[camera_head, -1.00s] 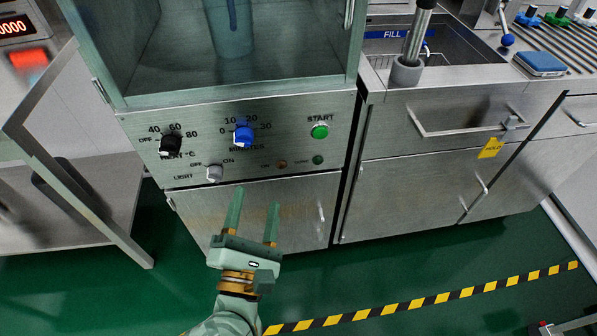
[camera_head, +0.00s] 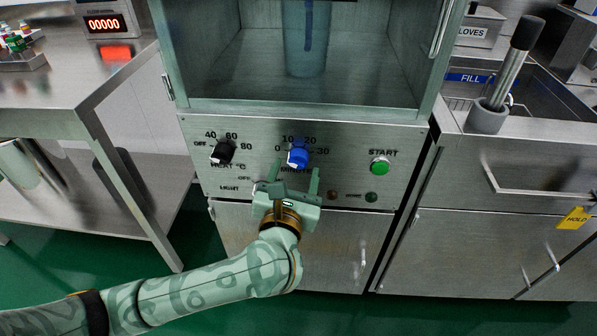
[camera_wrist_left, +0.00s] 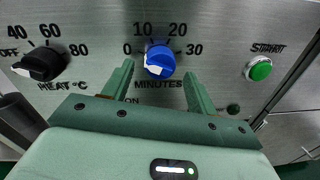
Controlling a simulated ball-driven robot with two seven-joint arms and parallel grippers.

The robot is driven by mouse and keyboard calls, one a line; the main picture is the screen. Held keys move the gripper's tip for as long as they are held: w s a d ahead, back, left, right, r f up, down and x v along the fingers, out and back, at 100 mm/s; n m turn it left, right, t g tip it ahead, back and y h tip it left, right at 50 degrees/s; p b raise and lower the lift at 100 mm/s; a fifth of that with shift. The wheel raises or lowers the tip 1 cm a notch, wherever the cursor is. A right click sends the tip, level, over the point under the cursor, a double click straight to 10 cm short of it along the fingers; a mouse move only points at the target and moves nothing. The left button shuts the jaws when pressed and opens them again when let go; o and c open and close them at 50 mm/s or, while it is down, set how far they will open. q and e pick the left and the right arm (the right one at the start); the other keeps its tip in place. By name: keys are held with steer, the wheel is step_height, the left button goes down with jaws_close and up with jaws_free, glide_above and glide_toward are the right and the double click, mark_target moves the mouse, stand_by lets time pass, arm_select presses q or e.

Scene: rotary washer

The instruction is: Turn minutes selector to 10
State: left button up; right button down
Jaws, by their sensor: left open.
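The minutes selector is a blue knob (camera_head: 298,156) on the steel washer panel, under the printed marks 0, 10, 20 and 30. In the left wrist view the blue knob (camera_wrist_left: 160,61) has a white pointer on its lower left side, just below the 0 mark. My left gripper (camera_head: 294,173) is open, with its fingers pointing up at the panel just below the knob. In the left wrist view the fingertips (camera_wrist_left: 159,74) stand on either side of the knob, with gaps. Nothing is between them except the knob behind; contact cannot be seen. My right gripper is out of view.
A black heat knob (camera_head: 222,152) is left of the selector, and a green start button (camera_head: 380,167) is right. The light switch is partly hidden by my gripper. A steel table (camera_head: 60,88) stands left; a sink counter (camera_head: 540,133) stands right.

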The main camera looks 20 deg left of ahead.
arm_select(q)
steer(key=shift+x, duration=0.8)
steer(key=shift+s+r, duration=0.1)
steer(key=shift+r, duration=0.05)
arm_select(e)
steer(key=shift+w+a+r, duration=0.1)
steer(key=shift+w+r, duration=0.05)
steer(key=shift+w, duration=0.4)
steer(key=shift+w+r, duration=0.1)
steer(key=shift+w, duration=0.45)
arm_select(q)
steer(key=shift+c, duration=0.4)
steer(key=c, duration=0.9)
